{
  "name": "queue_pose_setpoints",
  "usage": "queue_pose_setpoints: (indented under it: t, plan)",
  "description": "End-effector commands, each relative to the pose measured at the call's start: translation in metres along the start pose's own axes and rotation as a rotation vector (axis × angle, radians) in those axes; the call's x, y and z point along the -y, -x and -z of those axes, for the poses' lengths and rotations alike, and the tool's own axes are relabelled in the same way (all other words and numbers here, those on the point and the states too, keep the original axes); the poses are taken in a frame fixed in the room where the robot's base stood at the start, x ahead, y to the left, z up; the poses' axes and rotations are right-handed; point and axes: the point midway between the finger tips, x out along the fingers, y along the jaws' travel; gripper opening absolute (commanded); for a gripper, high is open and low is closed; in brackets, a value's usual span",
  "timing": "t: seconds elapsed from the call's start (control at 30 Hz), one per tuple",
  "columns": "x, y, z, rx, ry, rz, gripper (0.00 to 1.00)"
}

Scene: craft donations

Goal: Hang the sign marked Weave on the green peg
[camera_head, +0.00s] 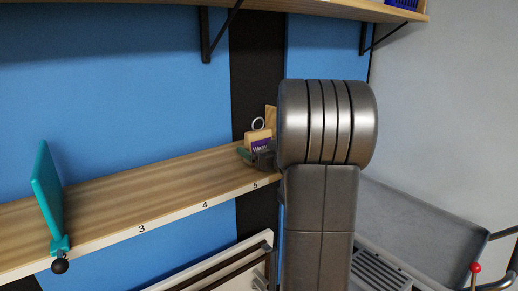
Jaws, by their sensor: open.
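The sign (259,144) shows a purple label with writing that looks like "Weave", on a pale wooden block with a metal ring at its top. It stands on the wooden shelf near the number 5, beside my arm. My gripper (263,158) is open, with a dark grey part of it low in front of the sign. The rest of the gripper is hidden behind my arm, so I cannot tell whether it touches the sign. No green peg is in view.
The wooden shelf (120,205) carries number marks 3, 4 and 5. A teal upright panel (47,195) with a black knob stands at its left. An upper shelf (345,8) is overhead. A grey cart (425,225) and a red-tipped rod (476,267) are at lower right. The shelf between panel and sign is clear.

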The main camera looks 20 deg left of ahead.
Motion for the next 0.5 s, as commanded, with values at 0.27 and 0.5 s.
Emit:
queue_pose_setpoints:
  t: [0.27, 0.5]
  plan:
    - [0.0, 0.0002, 0.0, 0.0, 0.0, 0.0, 0.69]
    - [0.0, 0.0003, 0.0021, -0.001, 0.0, 0.0, 0.58]
